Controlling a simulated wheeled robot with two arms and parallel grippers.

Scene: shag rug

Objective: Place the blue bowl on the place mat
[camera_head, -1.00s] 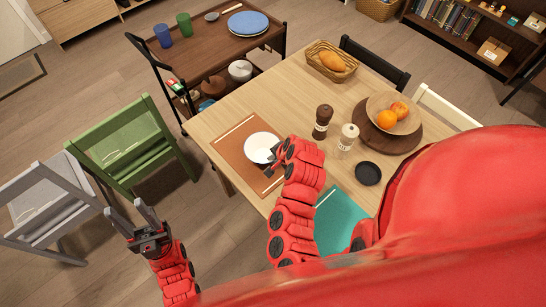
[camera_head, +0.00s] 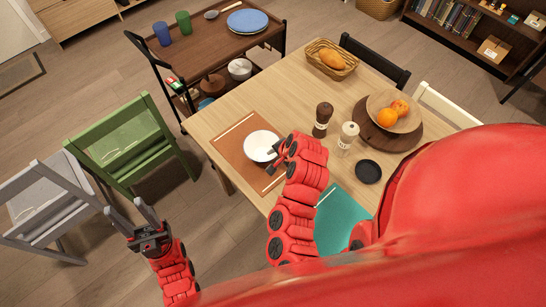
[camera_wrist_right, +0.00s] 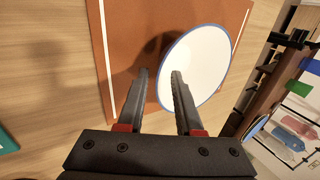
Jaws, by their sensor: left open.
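The bowl (camera_head: 260,145), white inside with a thin blue rim, sits on the brown-orange place mat (camera_head: 229,150) at the table's left end. The right wrist view also shows the bowl (camera_wrist_right: 208,60) over the mat (camera_wrist_right: 118,25). My right gripper (camera_head: 275,160) is at the bowl's right side. In the right wrist view, its fingers (camera_wrist_right: 161,72) are apart, with the bowl's near rim between them; contact is unclear. My left gripper (camera_head: 128,209) is open and empty, left of the table above the floor.
A teal mat (camera_head: 340,218) lies at the table's near side, partly behind my arm. A pepper mill (camera_head: 322,120), a white shaker (camera_head: 347,136), a black dish (camera_head: 368,172) and a fruit bowl (camera_head: 393,110) stand to the right. A green chair (camera_head: 125,145) is left.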

